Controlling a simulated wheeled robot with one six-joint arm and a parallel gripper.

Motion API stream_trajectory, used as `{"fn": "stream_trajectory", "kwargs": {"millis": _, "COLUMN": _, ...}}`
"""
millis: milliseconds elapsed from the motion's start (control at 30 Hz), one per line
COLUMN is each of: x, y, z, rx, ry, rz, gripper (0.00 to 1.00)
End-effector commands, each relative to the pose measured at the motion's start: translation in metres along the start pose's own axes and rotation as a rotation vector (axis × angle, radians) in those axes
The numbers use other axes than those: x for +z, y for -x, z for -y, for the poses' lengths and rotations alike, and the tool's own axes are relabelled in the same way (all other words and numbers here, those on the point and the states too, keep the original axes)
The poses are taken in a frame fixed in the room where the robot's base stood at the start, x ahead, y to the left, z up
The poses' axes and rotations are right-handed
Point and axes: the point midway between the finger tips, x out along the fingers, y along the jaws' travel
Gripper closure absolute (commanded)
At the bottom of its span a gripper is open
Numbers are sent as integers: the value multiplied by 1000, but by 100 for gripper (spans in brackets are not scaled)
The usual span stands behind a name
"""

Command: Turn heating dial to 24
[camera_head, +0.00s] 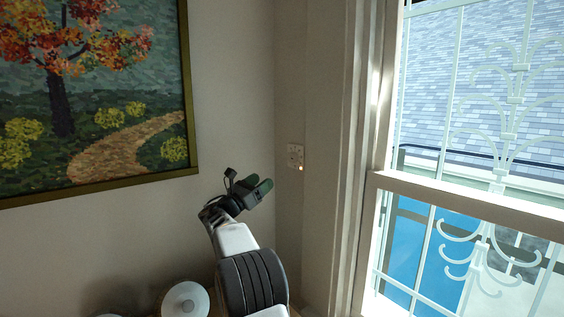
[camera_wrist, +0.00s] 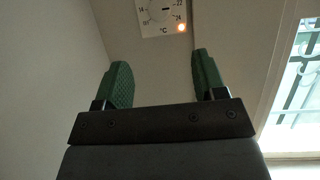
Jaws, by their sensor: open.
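The heating dial (camera_head: 294,155) is a small whitish plate on the narrow wall beside the window, with an orange light at its lower right. In the wrist view the dial plate (camera_wrist: 162,16) is cut off by the top edge. It shows a round knob, the numbers 14, 22 and 24 and a °C mark, with the light beside 24. My gripper (camera_head: 258,187) is below and left of the dial in the head view. In the wrist view my gripper (camera_wrist: 162,82) has its green fingers wide apart, with nothing between them, apart from the dial.
A framed painting (camera_head: 100,95) of a tree and path hangs on the left wall. A window (camera_head: 470,205) with a white frame and ornate bars is on the right. A round white object (camera_head: 185,300) is at the bottom, left of my arm.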

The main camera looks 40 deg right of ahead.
Motion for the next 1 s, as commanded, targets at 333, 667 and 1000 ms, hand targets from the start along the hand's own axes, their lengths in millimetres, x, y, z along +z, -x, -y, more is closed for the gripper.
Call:
{"fn": "stream_trajectory", "kwargs": {"millis": 333, "x": 3, "y": -21, "z": -1, "rx": 2, "ry": 129, "rz": 0, "gripper": 36}}
{"fn": "stream_trajectory", "kwargs": {"millis": 667, "x": 4, "y": -84, "z": -1, "rx": 3, "ry": 127, "rz": -1, "gripper": 36}}
{"fn": "stream_trajectory", "kwargs": {"millis": 1000, "x": 3, "y": -128, "z": -2, "rx": 4, "ry": 125, "rz": 0, "gripper": 36}}
